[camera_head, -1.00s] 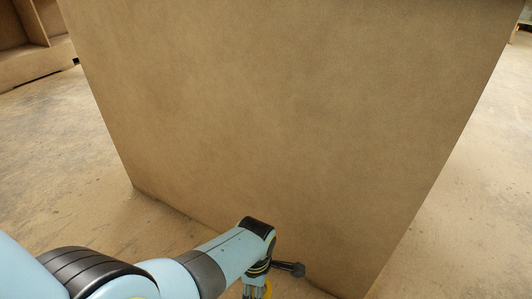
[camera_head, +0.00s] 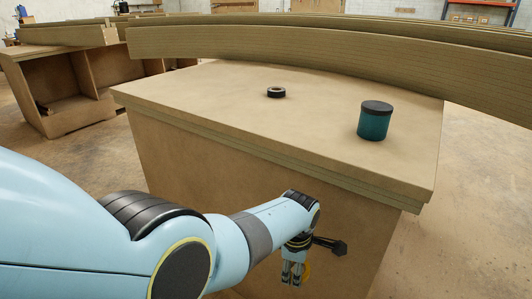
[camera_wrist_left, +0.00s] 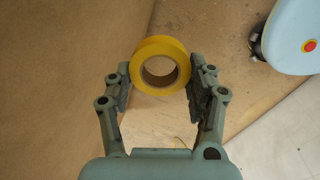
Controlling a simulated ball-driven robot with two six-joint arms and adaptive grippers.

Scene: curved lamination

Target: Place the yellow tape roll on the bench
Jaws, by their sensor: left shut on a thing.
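The yellow tape roll (camera_wrist_left: 160,42) is clamped between the two fingers of my left gripper (camera_wrist_left: 160,82) in the left wrist view. The bench (camera_head: 215,97) is a brown wooden block with a flat top. My right gripper is not in view.
On the bench top stand a black tape roll (camera_head: 276,92) and a teal jar with a dark lid (camera_head: 374,121). A long curved laminated beam (camera_head: 230,42) runs along the back edge. The front left of the top is clear. Open shelving (camera_head: 50,85) stands at the left.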

